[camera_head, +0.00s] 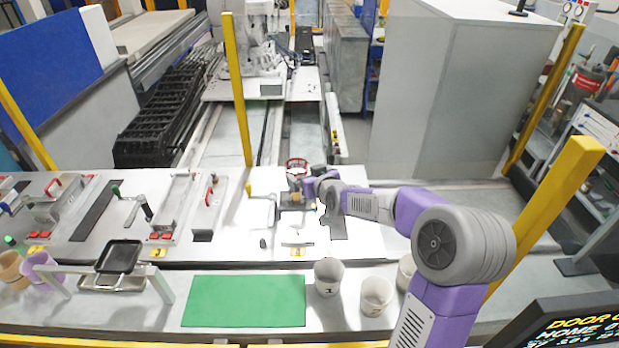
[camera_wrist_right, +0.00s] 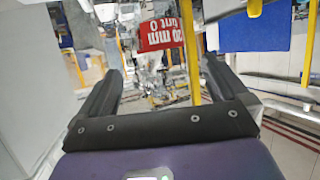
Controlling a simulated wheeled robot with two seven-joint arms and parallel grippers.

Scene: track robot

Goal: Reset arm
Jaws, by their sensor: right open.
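My right arm (camera_head: 440,235), purple and grey, comes in from the lower right of the head view and reaches left over the white worktable (camera_head: 370,240). My left arm and gripper are not in view.
A green mat (camera_head: 245,301) lies at the front, with several pale cups (camera_head: 328,277) to its right. A black tray (camera_head: 119,256) sits on a metal stand at left. Yellow posts (camera_head: 238,90) rise behind the table. A red sign (camera_wrist_right: 161,33) appears upside down in the wrist view.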

